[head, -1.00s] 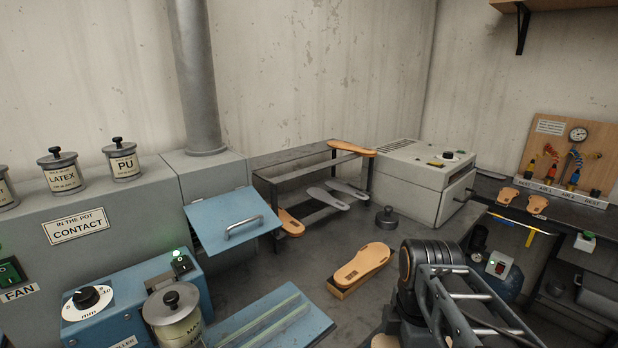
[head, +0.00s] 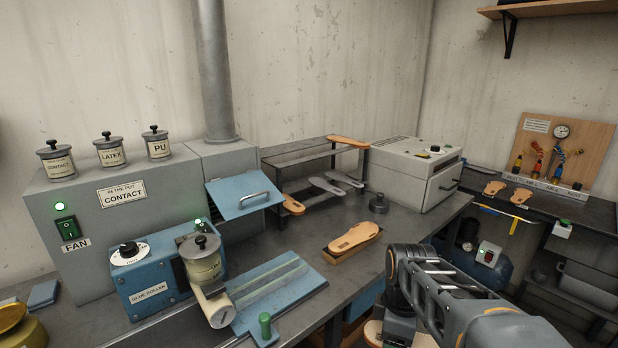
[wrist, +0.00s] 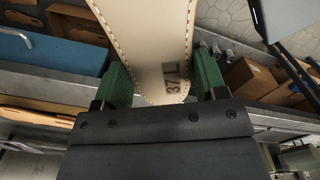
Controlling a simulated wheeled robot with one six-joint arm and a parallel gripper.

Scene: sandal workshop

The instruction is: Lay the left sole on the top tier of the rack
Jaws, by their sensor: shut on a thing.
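In the wrist view my gripper (wrist: 163,82) has its green fingers shut on the edges of a cream sole with a stitched rim, marked 37L (wrist: 150,35). The sole runs up out of the frame, so its far end is hidden. The dark metal rack (head: 300,149) stands on the bench against the back wall. A tan sole (head: 347,141) lies at the right end of its top tier. Grey soles (head: 326,186) and a tan sole (head: 292,204) lie lower down.
A tan sole (head: 355,236) rests on a block on the bench before the rack. A dark round weight (head: 379,204) and a grey press box (head: 412,175) stand right of the rack. The blue hood flap (head: 243,197) is close on its left.

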